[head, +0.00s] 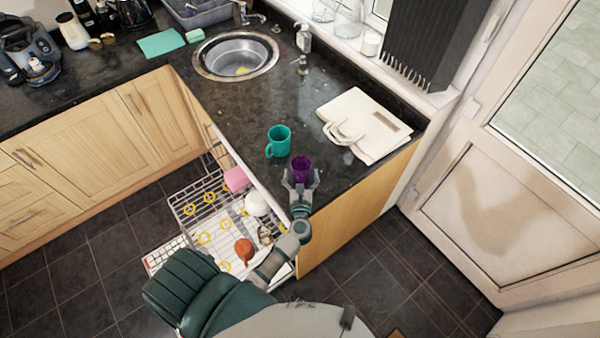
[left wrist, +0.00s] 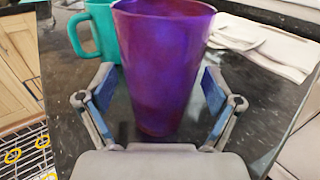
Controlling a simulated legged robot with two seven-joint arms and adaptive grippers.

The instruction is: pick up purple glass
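The purple glass (head: 301,167) stands upright on the dark granite counter near its front edge. It also fills the middle of the left wrist view (left wrist: 163,65). My left gripper (head: 301,181) is at the glass, with one finger on each side. In the left wrist view the gripper (left wrist: 158,100) is open, and gaps show between its blue finger pads and the glass. My right gripper is not in view.
A teal mug (head: 279,141) stands close behind the glass, to its left. A white folded item (head: 365,125) lies to the right on the counter. An open dishwasher rack (head: 208,205) with dishes is below left. A round sink (head: 236,57) is farther back.

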